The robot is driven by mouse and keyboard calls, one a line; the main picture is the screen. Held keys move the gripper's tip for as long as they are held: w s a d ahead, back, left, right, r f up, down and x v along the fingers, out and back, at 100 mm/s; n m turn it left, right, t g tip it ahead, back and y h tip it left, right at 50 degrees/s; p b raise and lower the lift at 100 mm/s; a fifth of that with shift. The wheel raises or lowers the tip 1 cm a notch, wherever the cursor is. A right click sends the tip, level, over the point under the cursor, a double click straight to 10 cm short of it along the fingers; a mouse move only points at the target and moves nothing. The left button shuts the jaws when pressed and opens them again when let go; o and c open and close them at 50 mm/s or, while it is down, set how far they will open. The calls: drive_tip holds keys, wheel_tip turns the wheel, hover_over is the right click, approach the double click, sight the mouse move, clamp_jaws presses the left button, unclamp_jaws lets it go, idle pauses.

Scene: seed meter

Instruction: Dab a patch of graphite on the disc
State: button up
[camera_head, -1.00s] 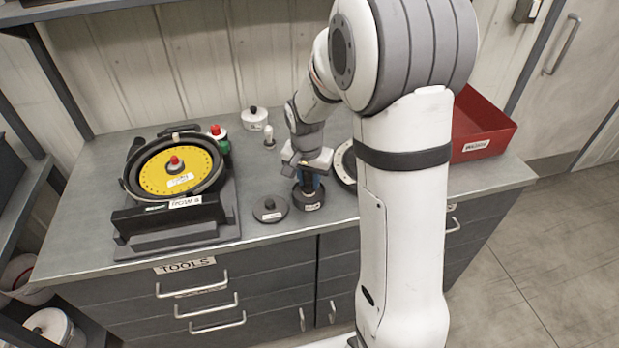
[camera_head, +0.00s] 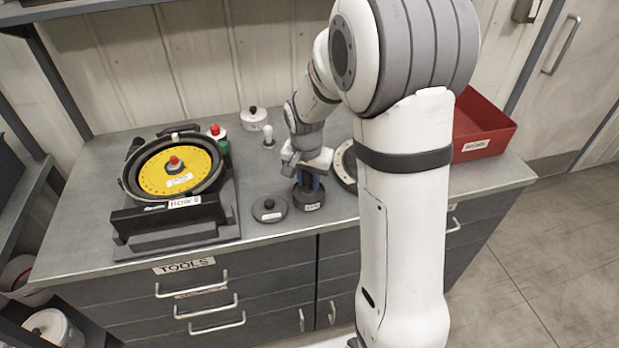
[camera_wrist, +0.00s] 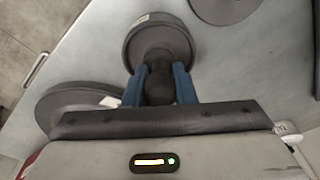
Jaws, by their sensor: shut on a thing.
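The yellow disc (camera_head: 178,172) sits in a dark round housing on the seed meter at the left of the bench, with a red-topped knob at its centre. My gripper (camera_head: 308,182) is well to the right of it, pointing down. Its blue fingers are shut on a dark knob (camera_wrist: 159,82), seen between them in the wrist view. Beneath the knob is a round dark pot (camera_head: 309,197) with a pale label, also in the wrist view (camera_wrist: 150,45). I cannot tell whether the knob and pot are joined. No graphite patch is discernible on the disc.
A dark round lid-like piece (camera_head: 270,209) lies left of the pot. A pale-rimmed round plate (camera_head: 344,163) is partly hidden behind my arm. A white lidded pot (camera_head: 254,118), a small pale knob (camera_head: 268,136) and a green, red-topped bottle (camera_head: 219,139) stand behind. A red bin (camera_head: 485,125) is right.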

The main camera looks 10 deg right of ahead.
drive_tip(key=shift+r+p, duration=2.2)
drive_tip(key=shift+r, duration=1.3)
